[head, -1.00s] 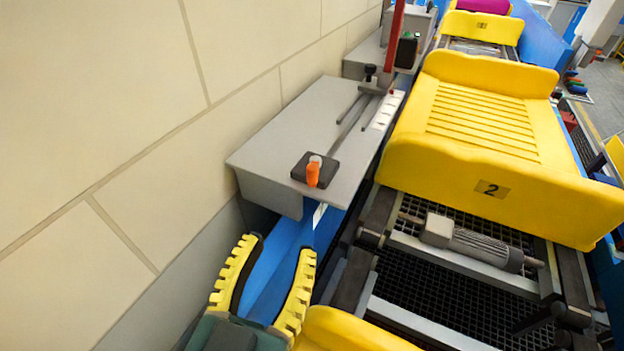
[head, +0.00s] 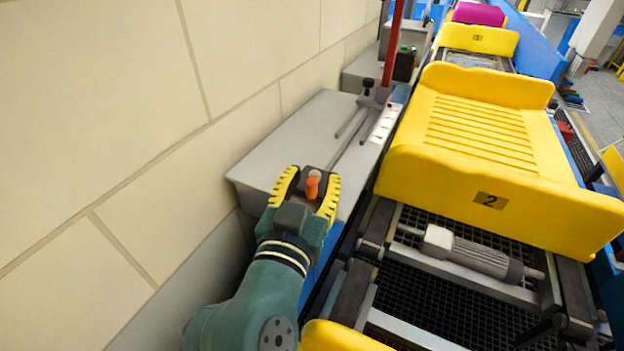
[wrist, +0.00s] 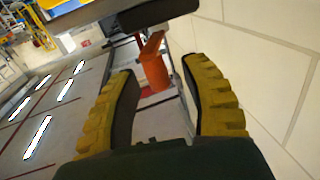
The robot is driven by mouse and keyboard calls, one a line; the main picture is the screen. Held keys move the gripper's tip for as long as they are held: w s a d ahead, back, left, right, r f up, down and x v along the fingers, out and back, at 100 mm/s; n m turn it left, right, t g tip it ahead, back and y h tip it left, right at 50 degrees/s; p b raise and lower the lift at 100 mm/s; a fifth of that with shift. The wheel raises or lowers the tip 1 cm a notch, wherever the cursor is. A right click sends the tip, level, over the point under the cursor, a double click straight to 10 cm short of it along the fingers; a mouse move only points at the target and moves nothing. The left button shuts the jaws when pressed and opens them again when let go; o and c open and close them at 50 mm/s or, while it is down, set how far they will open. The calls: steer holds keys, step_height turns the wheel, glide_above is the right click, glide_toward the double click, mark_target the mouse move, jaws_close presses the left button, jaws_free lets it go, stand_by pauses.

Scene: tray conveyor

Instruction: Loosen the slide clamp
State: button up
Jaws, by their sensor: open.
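An orange lever (head: 312,188) with a pale round top sits on a dark block (head: 316,174) at the near end of the grey bench. In the wrist view the orange lever (wrist: 153,68) hangs from the dark block (wrist: 158,12). My gripper (head: 311,175) is open, with its yellow ridged fingers on either side of the lever. In the wrist view the lever is between the fingertips with gaps to both. Farther along the bench, a grey carriage (head: 374,97) with a black knob (head: 367,84) stands on rails. Which part is the slide clamp is not marked.
The grey bench (head: 285,135) runs along a tiled wall (head: 110,100) on the left. A red post (head: 392,45) rises beside the carriage. A yellow tray marked 2 (head: 430,165) sits on the conveyor close to the right. A metal roller motor (head: 470,255) lies below it.

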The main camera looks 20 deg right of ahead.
jaws_close()
steer(key=shift+f, duration=0.1)
steer(key=shift+w+a+f+m+g+h+b, duration=0.15)
steer(key=shift+m+g+h+b, duration=0.2)
steer(key=shift+b, duration=0.25)
steer(key=shift+w+a+f+m+g+h+b, duration=0.15)
steer(key=shift+m+g+h+b, duration=0.1)
steer(key=shift+g+h+b, duration=0.25)
steer(key=shift+w+a+r+m+g+h+b, duration=0.1)
steer(key=shift+w+a+m+g+h+b, duration=0.1)
steer(key=shift+m+g+h+b, duration=0.25)
steer(key=shift+w+a+r+m+g+h+b, duration=0.15)
steer(key=shift+m+g+h+b, duration=0.15)
steer(key=shift+m+g+h, duration=0.15)
steer(key=shift+a+r+m+g+h, duration=0.1)
steer(key=shift+m+g+h, duration=0.45)
steer(key=shift+g, duration=0.3)
jaws_free()
